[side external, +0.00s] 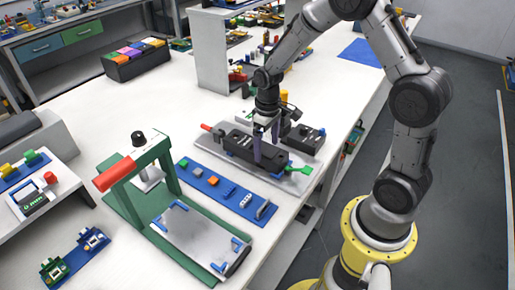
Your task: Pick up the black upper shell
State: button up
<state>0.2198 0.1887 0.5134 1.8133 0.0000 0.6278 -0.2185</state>
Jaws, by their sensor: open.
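A long black shell-like part (238,139) lies on a grey plate (211,143) with a red handle at one end and a green one at the other. A second black part (304,139) with small light details lies just to its right. I cannot tell for certain which is the upper shell. My gripper (266,153) points down over the long black part, its fingers apart. The near finger reaches down to that part; whether it touches is not clear. The far finger is partly hidden.
A blue strip (214,184) with small parts lies in front of the plate. A green press frame (125,201) with a red handle stands at the left front. A dark box of coloured blocks (135,61) stands at the back. The white table between is clear.

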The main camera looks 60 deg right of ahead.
jog(key=shift+f, duration=0.8)
jog(key=shift+c, duration=0.3)
jog(key=c, duration=1.2)
jog(key=shift+r, duration=0.1)
jog(key=shift+w+r, duration=0.1)
jog(key=shift+r, duration=0.35)
notch_tip(320, 180, up, 2)
jog(key=shift+r, duration=0.1)
jog(key=s+r, duration=0.3)
jog(key=s+a+r, duration=0.1)
jog(key=r, duration=0.1)
jog(key=shift+s+r, duration=0.1)
jog(key=shift+s, duration=0.05)
jog(key=s+r, duration=0.1)
jog(key=s, duration=0.2)
jog(key=s+a+r, duration=0.1)
jog(key=s+r, duration=0.1)
jog(key=s, duration=0.1)
jog(key=s+a+r, duration=0.1)
jog(key=s, duration=0.2)
jog(key=shift+s+r, duration=0.25)
jog(key=shift+r, duration=0.05)
